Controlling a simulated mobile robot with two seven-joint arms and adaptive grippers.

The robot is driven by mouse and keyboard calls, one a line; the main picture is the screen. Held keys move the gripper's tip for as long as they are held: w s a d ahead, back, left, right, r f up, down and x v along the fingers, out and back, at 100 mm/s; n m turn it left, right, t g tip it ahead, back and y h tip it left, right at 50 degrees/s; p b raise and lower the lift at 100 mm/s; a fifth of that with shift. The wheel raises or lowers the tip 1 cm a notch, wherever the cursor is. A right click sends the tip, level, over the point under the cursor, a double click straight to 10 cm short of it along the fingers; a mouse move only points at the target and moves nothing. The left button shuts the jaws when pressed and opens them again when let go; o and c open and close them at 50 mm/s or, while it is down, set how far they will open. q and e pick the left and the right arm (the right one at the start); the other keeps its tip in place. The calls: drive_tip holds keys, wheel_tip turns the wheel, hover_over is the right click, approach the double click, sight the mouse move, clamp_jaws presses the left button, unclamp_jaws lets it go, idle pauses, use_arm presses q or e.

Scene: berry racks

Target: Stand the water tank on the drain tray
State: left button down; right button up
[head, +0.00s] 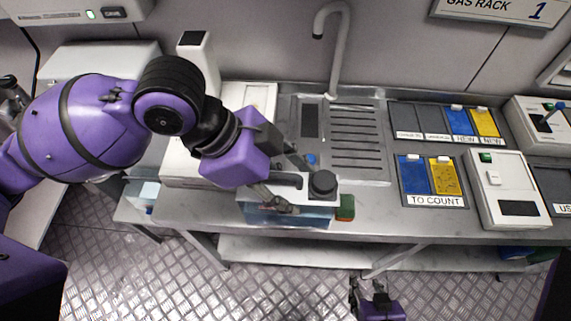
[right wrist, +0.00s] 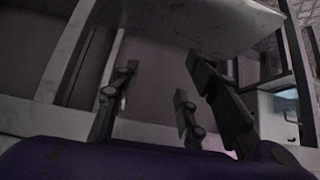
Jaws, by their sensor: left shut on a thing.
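The water tank (head: 310,212) has a pale top with a black cap, a dark handle and a clear body with blue in it. It appears upright at the bench's front edge, in front of the drain tray; I cannot tell whether it touches the bench. My left gripper (head: 284,188) is shut on the tank at its handle and hides part of its top. The drain tray (head: 357,142) is the ribbed metal area below the tap, bare on its ribs. My right gripper (head: 368,287) is low in front of the bench, open and empty; its spread fingers show in the right wrist view (right wrist: 150,105).
A curved tap (head: 337,60) stands behind the tray. A green and orange block (head: 345,207) is right beside the tank. Blue and yellow cards lie in a "TO COUNT" holder (head: 433,200) to the right, near a white device (head: 497,185). A lower shelf (head: 290,250) runs under the bench.

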use_arm(q)
drive_tip(key=w+a+f, duration=0.4)
drive_tip(key=f, duration=0.5)
drive_tip(key=shift+b, duration=0.45)
drive_tip(key=shift+a, duration=0.1)
drive_tip(key=shift+f, duration=0.15)
drive_tip(key=c, duration=0.9)
unclamp_jaws()
